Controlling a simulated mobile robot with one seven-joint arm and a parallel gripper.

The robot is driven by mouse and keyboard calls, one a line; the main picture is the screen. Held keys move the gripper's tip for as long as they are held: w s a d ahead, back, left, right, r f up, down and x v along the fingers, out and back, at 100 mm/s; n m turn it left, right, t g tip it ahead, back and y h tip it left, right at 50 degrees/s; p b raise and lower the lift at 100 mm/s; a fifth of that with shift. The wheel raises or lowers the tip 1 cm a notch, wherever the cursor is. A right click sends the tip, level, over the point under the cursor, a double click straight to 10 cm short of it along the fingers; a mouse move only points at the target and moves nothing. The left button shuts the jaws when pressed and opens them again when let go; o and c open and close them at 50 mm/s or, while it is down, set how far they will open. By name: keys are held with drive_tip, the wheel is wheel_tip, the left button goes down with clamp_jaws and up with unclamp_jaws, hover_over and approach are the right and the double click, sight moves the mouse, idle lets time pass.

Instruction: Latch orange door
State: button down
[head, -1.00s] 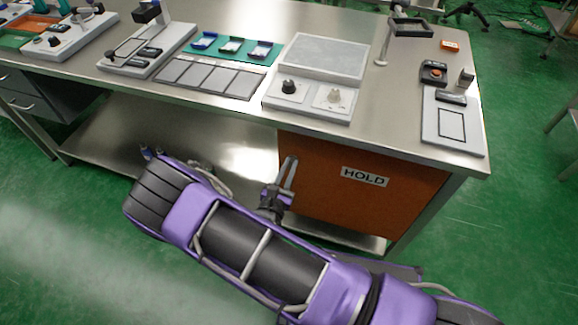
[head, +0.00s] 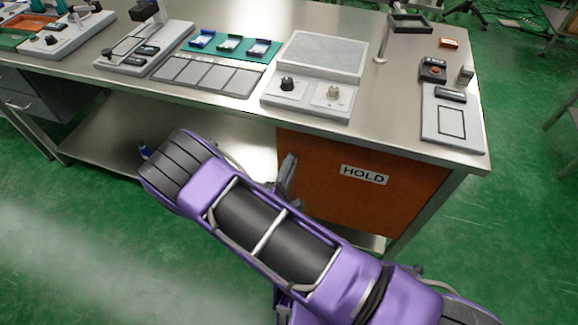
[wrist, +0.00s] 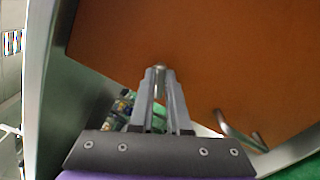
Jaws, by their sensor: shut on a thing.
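The orange door (head: 355,205) with its HOLD label is under the right part of the bench. In the head view it looks nearly flush with the bench front; I cannot tell if it is fully closed. In the wrist view the door (wrist: 200,50) fills the upper picture. A curved metal handle (wrist: 236,130) is to the right, apart from the fingers. In the head view my gripper (head: 288,172) is partly hidden by my arm.
The steel bench top (head: 400,125) overhangs the door and carries a grey two-knob unit (head: 312,85) and several trays. A lower shelf (head: 110,140) is left of the door. Green floor is open in front.

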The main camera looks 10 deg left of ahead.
drive_tip(key=m+b, duration=0.1)
drive_tip(key=m, duration=0.4)
drive_tip(key=shift+f, duration=0.1)
drive_tip(key=shift+m+b, duration=0.3)
drive_tip(key=shift+m, duration=0.2)
drive_tip(key=c, duration=0.9)
unclamp_jaws()
drive_tip(key=s, duration=0.5)
drive_tip(key=s+a, duration=0.1)
drive_tip(key=s, duration=1.1)
drive_tip(key=shift+s+a+p, duration=0.15)
drive_tip(key=shift+s+p, duration=0.05)
drive_tip(key=shift+p, duration=0.15)
drive_tip(key=shift+w, duration=0.1)
